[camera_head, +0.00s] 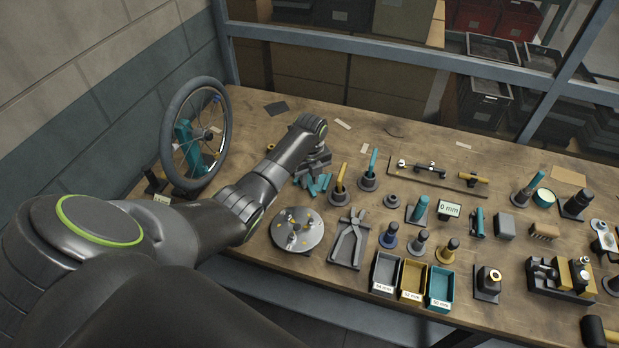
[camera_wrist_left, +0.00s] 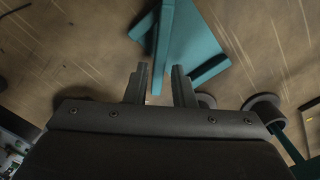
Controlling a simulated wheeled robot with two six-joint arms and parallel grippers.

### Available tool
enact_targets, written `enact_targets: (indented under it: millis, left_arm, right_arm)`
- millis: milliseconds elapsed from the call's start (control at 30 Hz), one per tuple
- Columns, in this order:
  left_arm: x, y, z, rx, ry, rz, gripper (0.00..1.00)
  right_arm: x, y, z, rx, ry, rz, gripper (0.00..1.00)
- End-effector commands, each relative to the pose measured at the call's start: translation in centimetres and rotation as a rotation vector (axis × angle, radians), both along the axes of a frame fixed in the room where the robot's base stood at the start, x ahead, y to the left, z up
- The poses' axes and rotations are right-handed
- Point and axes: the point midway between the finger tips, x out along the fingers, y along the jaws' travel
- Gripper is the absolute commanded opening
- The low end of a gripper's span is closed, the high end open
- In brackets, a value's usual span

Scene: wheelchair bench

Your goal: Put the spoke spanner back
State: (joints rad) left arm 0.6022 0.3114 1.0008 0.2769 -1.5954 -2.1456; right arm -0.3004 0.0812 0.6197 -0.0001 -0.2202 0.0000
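My left gripper (camera_head: 314,166) is low over the back left of the bench, beside a small teal piece with upright walls (camera_head: 319,186). In the left wrist view the gripper's two fingers (camera_wrist_left: 161,85) stand apart with a gap between them. A teal plate with raised walls (camera_wrist_left: 190,40) lies just ahead of them. One wall's near end shows between the fingertips; I see no finger clearly pressed on it. I cannot pick out the spoke spanner for sure in either view. My right gripper is not in view.
A spoked wheel (camera_head: 195,135) stands at the left. A round metal disc (camera_head: 297,230) and a grey tray with pliers (camera_head: 350,238) lie nearer the front. Handled tools stand in round holders, one with a yellow handle (camera_head: 341,176). Small bins (camera_head: 411,282) line the front edge.

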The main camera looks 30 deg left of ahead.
Motion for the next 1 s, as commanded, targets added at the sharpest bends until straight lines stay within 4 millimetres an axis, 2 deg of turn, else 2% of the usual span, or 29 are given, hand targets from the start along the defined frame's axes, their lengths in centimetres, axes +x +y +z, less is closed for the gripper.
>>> enact_targets:
  millis: [33, 100, 367, 533, 667, 1000]
  left_arm:
    - [0.0, 0.0, 0.0, 0.000, 0.000, 0.000, 0.29]
    - [0.0, 0.0, 0.0, 0.000, 0.000, 0.000, 0.36]
    - [0.0, 0.0, 0.1, 0.000, 0.000, 0.000, 0.36]
    - [0.1, 0.0, 1.3, 0.001, -0.003, 0.000, 0.36]
    - [0.0, 0.0, 3.4, 0.002, -0.005, 0.000, 0.36]
    - [-0.1, -0.2, 11.6, 0.002, -0.006, 0.000, 0.36]
  right_arm:
    - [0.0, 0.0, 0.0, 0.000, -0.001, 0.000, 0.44]
    - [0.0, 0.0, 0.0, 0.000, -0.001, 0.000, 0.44]
    - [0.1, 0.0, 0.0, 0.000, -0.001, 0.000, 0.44]
    - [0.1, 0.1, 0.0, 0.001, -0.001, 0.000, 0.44]
    - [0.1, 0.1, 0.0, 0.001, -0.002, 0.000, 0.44]
    - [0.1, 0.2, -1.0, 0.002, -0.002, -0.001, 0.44]
